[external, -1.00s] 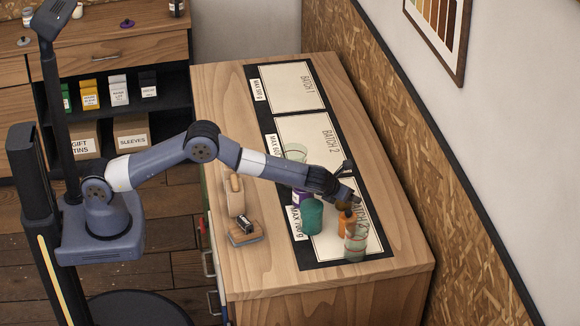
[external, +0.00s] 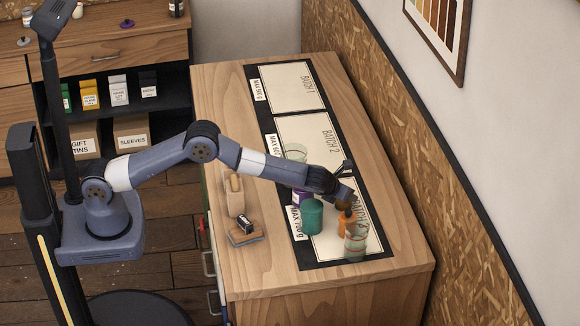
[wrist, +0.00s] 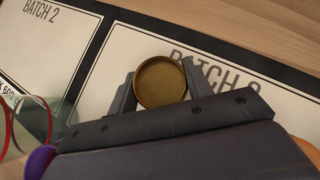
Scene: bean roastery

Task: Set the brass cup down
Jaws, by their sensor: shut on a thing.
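The brass cup (wrist: 160,82) is round, with its open mouth facing the wrist camera. My gripper (wrist: 158,88) is shut on it, one finger on each side. In the wrist view the cup is over the batch card that is partly covered by my gripper. In the external view my gripper (external: 341,193) is over the near batch card (external: 325,246), with the cup (external: 343,205) small and dark at its tip. I cannot tell whether the cup's base touches the card.
Close by stand an orange container (external: 344,228), a clear glass (external: 356,243), a teal container (external: 311,218) and another glass (external: 295,152). A wooden block (external: 234,195) and a brush-like tool (external: 245,236) lie at left. The Batch 1 card (external: 292,86) is clear.

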